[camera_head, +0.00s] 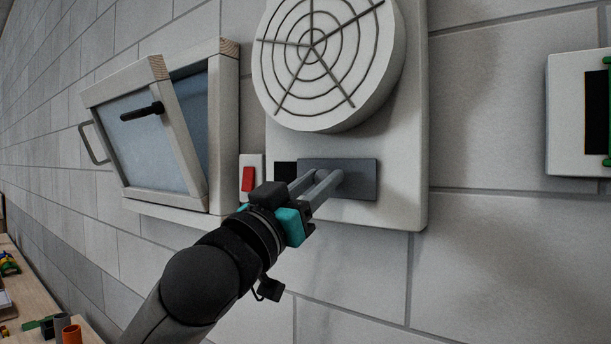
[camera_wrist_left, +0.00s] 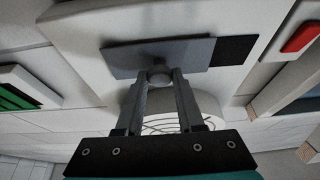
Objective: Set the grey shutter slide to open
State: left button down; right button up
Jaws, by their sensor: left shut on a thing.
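The grey shutter slide (camera_head: 362,180) is a flat plate on the white fan panel (camera_head: 411,150), below the round fan grille (camera_head: 325,60). A black opening (camera_head: 285,172) shows at its left end in the head view. My left gripper (camera_head: 328,180) reaches up to the slide from the lower left. In the left wrist view, its fingers (camera_wrist_left: 160,78) are shut on the round knob (camera_wrist_left: 159,72) of the slide (camera_wrist_left: 125,57). The black opening (camera_wrist_left: 234,51) is at the slide's right there. My right gripper is in neither view.
A red rocker switch (camera_head: 248,179) sits just left of the panel. A tilted window (camera_head: 140,130) with a wooden frame stands out from the wall farther left. A white box (camera_head: 575,115) with a black and green front is at the right. A bench (camera_head: 30,295) with small items is at the lower left.

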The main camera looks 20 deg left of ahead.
pick_arm(q)
jog(key=shift+s+d+f, duration=0.1)
jog(key=shift+d, duration=0.1)
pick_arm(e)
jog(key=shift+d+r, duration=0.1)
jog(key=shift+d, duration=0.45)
pick_arm(q)
jog(key=c, duration=0.9)
grip_release()
jog(key=shift+o, duration=1.4)
jog(key=shift+d, duration=0.1)
jog(key=shift+o, duration=0.5)
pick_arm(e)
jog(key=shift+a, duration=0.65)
